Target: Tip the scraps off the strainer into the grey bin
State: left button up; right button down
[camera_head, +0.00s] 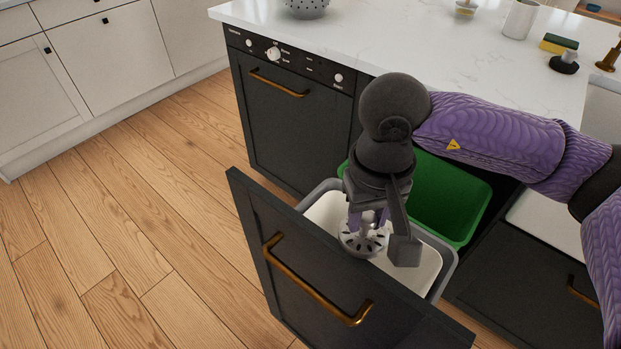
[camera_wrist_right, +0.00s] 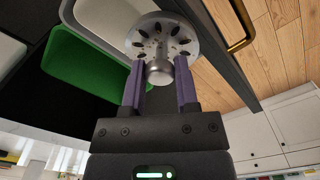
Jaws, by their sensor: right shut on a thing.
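The strainer (camera_head: 353,242) is a small round metal disc with dark slots and a central knob. It also shows in the right wrist view (camera_wrist_right: 183,42), with its knob between the fingers. My right gripper (camera_head: 368,218) points down and is shut on that knob, holding the strainer over the front part of the grey bin (camera_head: 449,262). The bin has a grey rim and a pale inside, and sits in the pulled-out drawer. My left gripper is not in view.
A green bin (camera_head: 455,195) sits behind the grey one. The dark drawer front (camera_head: 300,262) with its brass handle stands close in front. The white counter (camera_head: 430,50) above carries a colander (camera_head: 305,7), a cup (camera_head: 520,18) and a sponge (camera_head: 558,44). The wooden floor at left is clear.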

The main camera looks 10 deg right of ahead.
aim_at(368, 217)
notch_tip(368, 217, up, 7)
jog(key=p, duration=0.3)
jog(key=shift+r+p, duration=0.15)
jog(key=shift+p, duration=0.2)
notch_tip(368, 217, down, 6)
jog(key=shift+r+b, duration=0.2)
jog(key=shift+b, duration=1)
jog(key=shift+f, duration=0.15)
jog(key=shift+w, duration=0.2)
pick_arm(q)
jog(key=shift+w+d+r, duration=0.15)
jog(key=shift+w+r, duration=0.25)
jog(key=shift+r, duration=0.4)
pick_arm(e)
jog(key=w+a+f+m, duration=0.1)
jog(key=w+f+m, duration=0.4)
jog(key=w+m, duration=0.2)
jog(key=w+a+f+m+h, duration=0.1)
jog(key=w+f+m, duration=0.4)
jog(key=m, duration=0.6)
jog(key=shift+w+a, duration=0.45)
jog(key=shift+w, duration=0.45)
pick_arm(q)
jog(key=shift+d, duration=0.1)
